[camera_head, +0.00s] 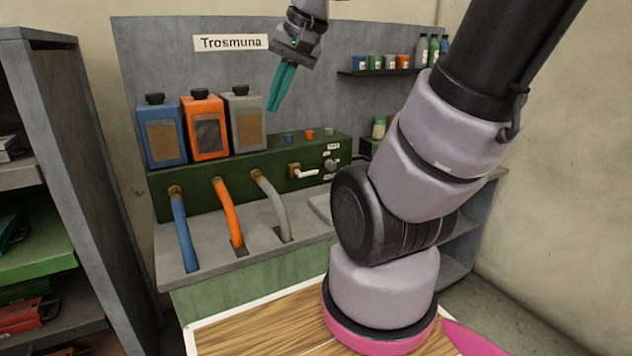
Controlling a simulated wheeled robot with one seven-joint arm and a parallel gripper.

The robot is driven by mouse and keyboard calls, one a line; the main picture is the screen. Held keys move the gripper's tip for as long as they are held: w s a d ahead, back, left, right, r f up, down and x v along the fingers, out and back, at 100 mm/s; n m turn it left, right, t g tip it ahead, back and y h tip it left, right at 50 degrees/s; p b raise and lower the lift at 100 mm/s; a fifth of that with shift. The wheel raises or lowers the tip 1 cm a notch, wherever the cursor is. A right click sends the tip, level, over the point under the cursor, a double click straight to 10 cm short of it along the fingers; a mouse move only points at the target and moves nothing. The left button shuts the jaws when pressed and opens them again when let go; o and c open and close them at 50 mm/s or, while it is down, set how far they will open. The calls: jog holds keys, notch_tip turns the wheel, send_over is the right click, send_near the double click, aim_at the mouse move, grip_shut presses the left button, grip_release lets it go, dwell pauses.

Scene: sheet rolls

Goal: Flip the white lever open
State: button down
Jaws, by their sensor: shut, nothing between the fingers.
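The white lever (307,173) is a small handle on the front of the dark green panel (230,178). It sticks out to the right from a brass-coloured fitting (294,170). My gripper (275,108) is above and a little left of the lever in the picture, in front of the grey back wall. Its teal fingers point down, are shut together and hold nothing. The gripper is apart from the lever. The lever is not hidden by my arm.
Blue (163,147), orange (205,140) and grey (243,135) canisters stand on the panel, left of the gripper. Coloured hoses (228,212) run down to the grey counter (205,258). A dial (330,164) sits right of the lever. A shelf (385,71) holds small cups and bottles.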

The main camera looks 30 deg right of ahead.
jog(key=w+d+f+m+t+y, duration=0.1)
jog(key=w+d+f+m+y, duration=0.4)
jog(key=w+f, duration=0.45)
jog(key=w+d+f+m+t+y, duration=0.2)
jog(key=w+d+f+m+y, duration=0.3)
jog(key=w+f+m, duration=0.4)
jog(key=d+f+m+t+h, duration=0.3)
jog(key=d+f+m+h, duration=0.1)
jog(key=d+f, duration=0.3)
jog(key=d+f+m+t+h, duration=0.4)
jog(key=d+f+m, duration=0.2)
jog(key=f+m, duration=0.1)
jog(key=w+d+f+m+t+h, duration=0.1)
jog(key=d+f+m+t+h, duration=0.2)
jog(key=d+f+m+h, duration=0.2)
jog(key=shift+d+f+m+t, duration=0.15)
jog(key=shift+d+f, duration=0.3)
jog(key=shift+f, duration=0.3)
jog(key=shift+d+f+m+t, duration=0.1)
jog(key=shift+d+f, duration=0.35)
jog(key=shift+f, duration=0.25)
jog(key=shift+d+f+m+t, duration=0.15)
jog(key=shift+d+f, duration=0.3)
jog(key=shift+f, duration=0.3)
jog(key=w, duration=1.3)
jog(key=w+r, duration=0.1)
jog(key=w, duration=0.6)
